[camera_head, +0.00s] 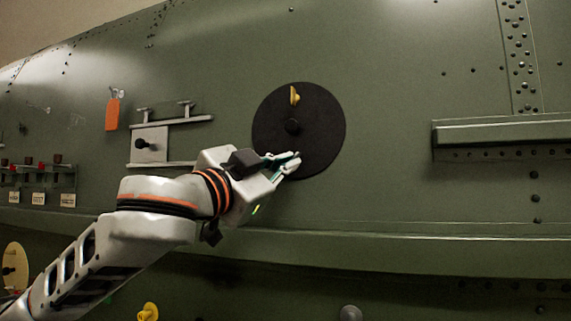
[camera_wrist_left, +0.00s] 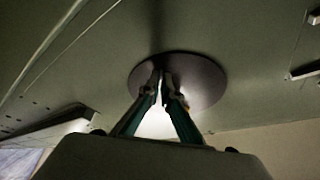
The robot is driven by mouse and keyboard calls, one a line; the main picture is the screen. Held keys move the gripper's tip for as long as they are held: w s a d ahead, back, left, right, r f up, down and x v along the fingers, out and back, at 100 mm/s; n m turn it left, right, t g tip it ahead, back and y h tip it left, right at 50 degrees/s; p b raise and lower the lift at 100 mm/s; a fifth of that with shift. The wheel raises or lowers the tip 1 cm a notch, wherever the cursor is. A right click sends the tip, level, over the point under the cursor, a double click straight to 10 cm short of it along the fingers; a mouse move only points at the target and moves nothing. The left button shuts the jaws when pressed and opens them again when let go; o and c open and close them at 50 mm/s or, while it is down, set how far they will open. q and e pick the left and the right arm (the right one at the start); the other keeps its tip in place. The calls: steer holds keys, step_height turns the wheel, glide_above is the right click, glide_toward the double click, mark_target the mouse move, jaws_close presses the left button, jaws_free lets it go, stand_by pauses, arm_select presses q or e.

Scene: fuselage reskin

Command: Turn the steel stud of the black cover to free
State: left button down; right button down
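My left gripper (camera_head: 298,158) is in front of the lower part of the cover. In the left wrist view, its fingertips (camera_wrist_left: 162,76) are close together with a narrow gap, over the dark cover (camera_wrist_left: 205,80). I cannot tell whether they grip anything or touch it. My right gripper is out of view.
A grey plate with a black knob (camera_head: 150,143) sits between rails left of the cover. An orange tag (camera_head: 112,114) hangs farther left. A ledge (camera_head: 500,130) juts out at right. A long lip (camera_head: 400,242) runs below.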

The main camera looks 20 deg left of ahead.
arm_select(q)
steer(key=shift+f, duration=0.1)
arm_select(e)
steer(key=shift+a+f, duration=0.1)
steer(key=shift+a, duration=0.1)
arm_select(q)
steer(key=n+y+b, duration=0.1)
steer(key=n, duration=0.2)
steer(key=n+t+y+b, duration=0.1)
steer(key=n+y+b, duration=0.1)
steer(key=n, duration=0.2)
steer(key=n+y+b, duration=0.1)
steer(key=n+y, duration=0.1)
steer(key=n, duration=0.2)
steer(key=shift+d+f+t+b, duration=0.1)
steer(key=shift+d+t+b, duration=0.3)
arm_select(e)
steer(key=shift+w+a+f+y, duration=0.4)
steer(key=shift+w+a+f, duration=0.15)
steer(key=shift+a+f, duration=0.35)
arm_select(q)
steer(key=shift+n, duration=0.3)
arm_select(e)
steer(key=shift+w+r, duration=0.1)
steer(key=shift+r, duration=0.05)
arm_select(q)
steer(key=c, duration=2.3)
jaws_free()
